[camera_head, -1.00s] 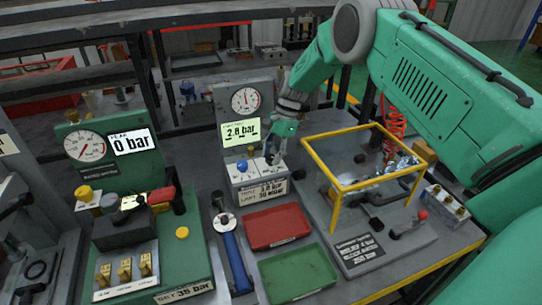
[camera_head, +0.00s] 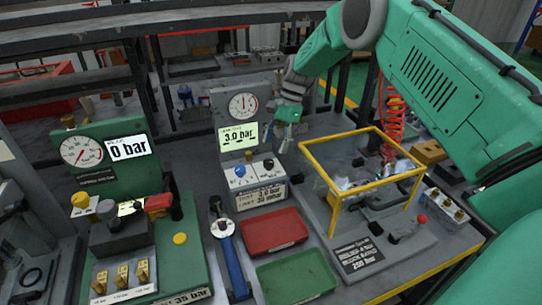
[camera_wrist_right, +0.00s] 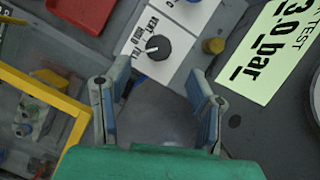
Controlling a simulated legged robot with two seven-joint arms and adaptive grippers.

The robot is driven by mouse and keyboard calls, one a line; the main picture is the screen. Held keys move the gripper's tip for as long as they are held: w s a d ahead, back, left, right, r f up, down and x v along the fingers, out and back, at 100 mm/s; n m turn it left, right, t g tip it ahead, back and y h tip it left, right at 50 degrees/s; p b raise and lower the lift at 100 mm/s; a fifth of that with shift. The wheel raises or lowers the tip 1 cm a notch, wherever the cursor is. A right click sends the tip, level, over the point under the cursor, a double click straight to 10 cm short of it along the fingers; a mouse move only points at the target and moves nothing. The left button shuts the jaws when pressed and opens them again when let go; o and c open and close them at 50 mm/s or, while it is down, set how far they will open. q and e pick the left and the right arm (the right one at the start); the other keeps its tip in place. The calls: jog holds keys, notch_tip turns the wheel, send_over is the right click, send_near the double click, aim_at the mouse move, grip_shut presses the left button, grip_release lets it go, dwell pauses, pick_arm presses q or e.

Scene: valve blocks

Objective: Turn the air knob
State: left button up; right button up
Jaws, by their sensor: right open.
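The test panel (camera_head: 237,107) has a round gauge and a display (camera_head: 238,137) reading 3.0 bar. On its white-topped base are a blue knob (camera_head: 240,171) and a black knob (camera_head: 268,163). In the right wrist view the black knob (camera_wrist_right: 158,47) has a white pointer mark and sits beside the words VENT, HOLD and FILL. My right gripper (camera_head: 284,139) is open and empty, above and behind the black knob in the head view. In the wrist view its fingertips (camera_wrist_right: 160,74) are apart, with the knob beyond them, between and clear of them. My left gripper is out of view.
A yellow-framed clear guard (camera_head: 362,160) stands right of the panel. A red tray (camera_head: 273,231) and a green tray (camera_head: 296,277) lie in front. A green station (camera_head: 110,165) at left shows 0 bar. A blue-handled tool (camera_head: 232,262) lies between.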

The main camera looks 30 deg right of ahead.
jog(key=v, duration=0.6)
jog(key=shift+d, duration=0.3)
jog(key=shift+a, duration=0.1)
